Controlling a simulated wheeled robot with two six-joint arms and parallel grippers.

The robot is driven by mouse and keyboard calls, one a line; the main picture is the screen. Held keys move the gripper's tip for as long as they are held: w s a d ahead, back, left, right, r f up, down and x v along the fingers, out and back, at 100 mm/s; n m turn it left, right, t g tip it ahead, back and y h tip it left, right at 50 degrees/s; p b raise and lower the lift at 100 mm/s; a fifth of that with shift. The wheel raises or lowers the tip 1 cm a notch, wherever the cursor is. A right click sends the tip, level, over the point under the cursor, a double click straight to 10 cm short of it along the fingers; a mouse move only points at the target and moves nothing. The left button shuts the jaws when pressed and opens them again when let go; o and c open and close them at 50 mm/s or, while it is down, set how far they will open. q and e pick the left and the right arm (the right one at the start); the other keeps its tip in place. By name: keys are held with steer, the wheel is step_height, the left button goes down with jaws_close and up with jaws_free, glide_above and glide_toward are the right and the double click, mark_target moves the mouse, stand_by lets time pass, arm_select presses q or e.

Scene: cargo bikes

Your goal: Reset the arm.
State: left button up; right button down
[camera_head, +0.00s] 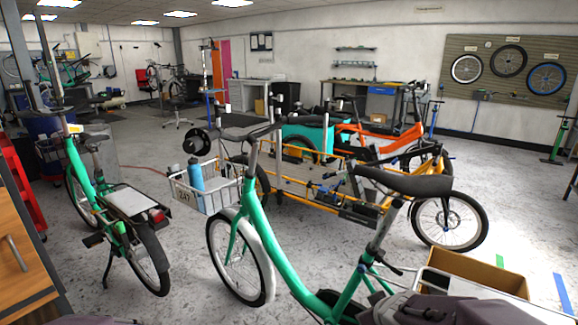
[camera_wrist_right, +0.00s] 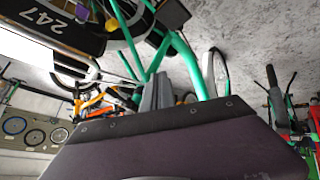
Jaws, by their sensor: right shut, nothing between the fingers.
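My right gripper (camera_wrist_right: 158,94) shows in the right wrist view as two grey fingers close together past the edge of my dark purple-grey wrist housing. They are shut and hold nothing. Green bike tubes lie beyond them, and I cannot tell the gap. In the head view part of my right arm (camera_head: 430,306) is at the bottom right, below the saddle of the near green bike (camera_head: 260,228); its fingertips are not clear there. My left gripper is not in view.
The near green bike fills the front middle, with a basket (camera_head: 204,187) holding a blue bottle (camera_head: 196,176). An open cardboard box (camera_head: 478,272) is at right. Another green bike (camera_head: 86,180) and wooden drawers (camera_head: 22,250) are at left. An orange cargo bike (camera_head: 378,137) stands behind.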

steer(key=s+a+f+m+g+y, duration=0.1)
steer(key=s+a+f+m+g, duration=0.2)
steer(key=s, duration=0.4)
steer(key=s+a+f+m+g+y, duration=0.1)
steer(key=s+a+f+g, duration=0.1)
steer(key=s+f+g, duration=0.35)
step_height(320, 180, up, 29)
steer(key=s+t+p, duration=0.1)
steer(key=t+p, duration=0.1)
steer(key=p, duration=2.6)
steer(key=shift+f+h, duration=0.2)
steer(key=shift+h, duration=0.1)
